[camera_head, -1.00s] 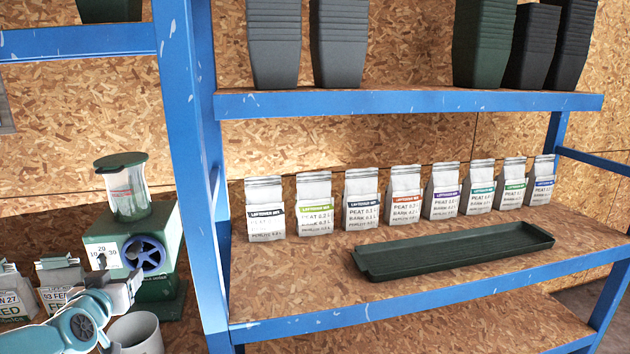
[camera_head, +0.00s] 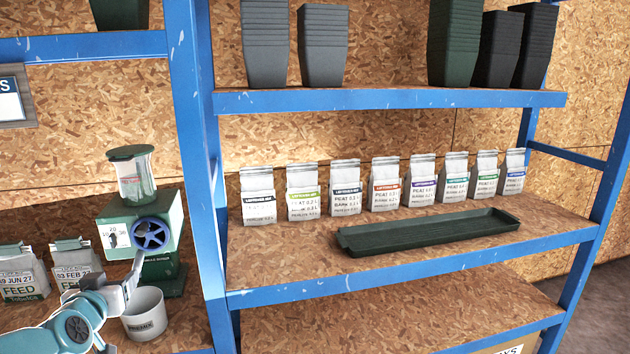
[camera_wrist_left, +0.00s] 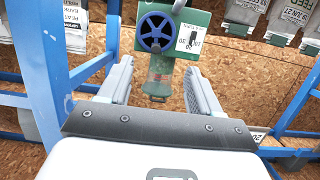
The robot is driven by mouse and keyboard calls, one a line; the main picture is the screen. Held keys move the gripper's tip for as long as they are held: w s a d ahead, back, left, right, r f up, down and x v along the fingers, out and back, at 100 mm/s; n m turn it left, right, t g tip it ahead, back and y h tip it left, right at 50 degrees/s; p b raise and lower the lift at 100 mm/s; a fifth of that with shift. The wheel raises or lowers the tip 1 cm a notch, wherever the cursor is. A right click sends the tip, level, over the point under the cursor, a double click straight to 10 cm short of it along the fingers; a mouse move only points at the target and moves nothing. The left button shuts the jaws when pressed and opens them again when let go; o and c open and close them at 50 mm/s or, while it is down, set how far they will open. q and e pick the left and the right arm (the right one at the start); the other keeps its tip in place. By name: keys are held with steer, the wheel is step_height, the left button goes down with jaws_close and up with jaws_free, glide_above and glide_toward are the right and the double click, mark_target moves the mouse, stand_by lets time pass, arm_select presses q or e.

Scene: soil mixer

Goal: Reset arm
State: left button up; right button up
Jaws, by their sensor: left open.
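My left gripper (camera_head: 134,275) is at the lower left of the head view, in front of the green soil mixer (camera_head: 160,225). It is open, with nothing between its fingers. The left wrist view shows the two fingers (camera_wrist_left: 158,78) spread apart, with the mixer (camera_wrist_left: 203,20) beyond them, upside down in that picture. The mixer has a blue handwheel (camera_head: 150,234), a dial and a clear jar (camera_head: 135,178) with a green lid on top. I cannot tell whether the fingers touch the mixer. My right gripper is not in view.
Feed bags (camera_head: 75,262) stand to the left. A blue rack post (camera_head: 196,180) rises right of the mixer. Its shelf holds several white bags (camera_head: 345,188) and a dark green tray (camera_head: 430,232); pots (camera_head: 322,45) stand above.

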arm_select(q)
steer(key=s+d+f+m+g+h+p, duration=0.1)
steer(key=s+d+f+g+h, duration=0.15)
steer(key=d+f, duration=0.5)
steer(key=s+d+f+m+g+h+p, duration=0.1)
steer(key=s+d+f+g+p, duration=0.2)
steer(key=f, duration=0.8)
steer(key=s+d+f+g+h, duration=0.2)
steer(key=s+d+f, duration=0.1)
steer(key=d+f, duration=0.5)
steer(key=s+d+f+g, duration=0.2)
steer(key=s+d+f, duration=0.1)
steer(key=s, duration=0.5)
steer(key=s+d+f+n+g+h, duration=0.1)
steer(key=s+d+f+g, duration=0.1)
steer(key=s, duration=0.7)
steer(key=s+d+f+g+h, duration=0.1)
steer(key=s+d+f+g, duration=0.2)
steer(key=s+f, duration=0.3)
steer(key=s+d+p, duration=0.1)
steer(key=s, duration=0.1)
steer(key=shift+s+d, duration=0.4)
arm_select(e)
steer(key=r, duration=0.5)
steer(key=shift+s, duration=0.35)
